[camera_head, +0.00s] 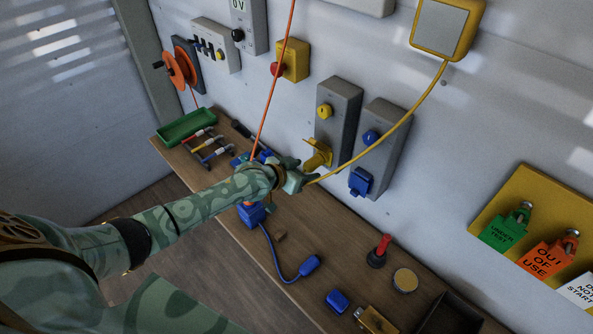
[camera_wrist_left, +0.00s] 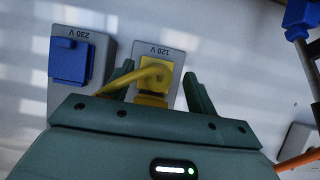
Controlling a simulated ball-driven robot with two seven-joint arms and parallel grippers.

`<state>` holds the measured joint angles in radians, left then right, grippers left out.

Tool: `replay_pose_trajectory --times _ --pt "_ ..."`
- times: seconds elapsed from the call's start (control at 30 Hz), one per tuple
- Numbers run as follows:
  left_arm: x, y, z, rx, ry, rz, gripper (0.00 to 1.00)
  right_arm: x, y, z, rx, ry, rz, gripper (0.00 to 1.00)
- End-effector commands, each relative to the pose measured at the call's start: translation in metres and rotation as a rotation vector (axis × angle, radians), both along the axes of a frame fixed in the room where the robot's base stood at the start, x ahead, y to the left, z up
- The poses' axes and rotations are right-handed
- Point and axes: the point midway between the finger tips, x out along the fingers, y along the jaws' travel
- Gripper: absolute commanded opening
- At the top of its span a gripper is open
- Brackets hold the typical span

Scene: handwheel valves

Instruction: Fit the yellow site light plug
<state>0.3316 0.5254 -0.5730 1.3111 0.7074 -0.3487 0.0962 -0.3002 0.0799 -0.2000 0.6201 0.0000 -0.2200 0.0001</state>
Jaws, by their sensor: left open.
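The yellow site light (camera_head: 440,28) is on the wall at the upper right. Its yellow cable (camera_head: 398,126) runs down to my left gripper (camera_head: 304,172). A yellow socket (camera_head: 317,154) sits low on the grey box with a yellow knob, marked 120 V in the left wrist view (camera_wrist_left: 171,57). In that view the yellow plug (camera_wrist_left: 152,76) is between my open left fingers, in front of that box, with its cable bending off left. The fingers stand apart on both sides. I cannot tell whether the plug is fully seated. My right gripper is out of view.
A grey box with a blue socket (camera_head: 360,182) is just right, marked 230 V in the left wrist view. An orange cord (camera_head: 273,95) hangs across by my wrist. The bench (camera_head: 335,245) below holds a blue lead (camera_head: 280,262), a green tray (camera_head: 186,126) and small parts.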

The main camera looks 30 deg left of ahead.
Motion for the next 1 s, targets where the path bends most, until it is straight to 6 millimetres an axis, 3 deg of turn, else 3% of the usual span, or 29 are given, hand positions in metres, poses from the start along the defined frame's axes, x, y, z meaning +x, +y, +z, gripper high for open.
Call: replay_pose_trajectory --times 0.17,0.6,0.8,1.0 --pt "-0.02 0.007 0.012 0.001 0.001 0.0 0.58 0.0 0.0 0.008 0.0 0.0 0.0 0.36" --pt "-0.112 0.039 0.065 0.003 0.001 -0.001 0.58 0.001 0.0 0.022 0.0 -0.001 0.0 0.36" --pt "-0.131 0.046 0.076 0.001 0.0 0.0 0.58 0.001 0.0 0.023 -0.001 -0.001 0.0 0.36" --pt "-0.134 0.047 0.078 0.0 -0.001 0.0 0.58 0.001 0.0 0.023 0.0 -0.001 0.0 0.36"
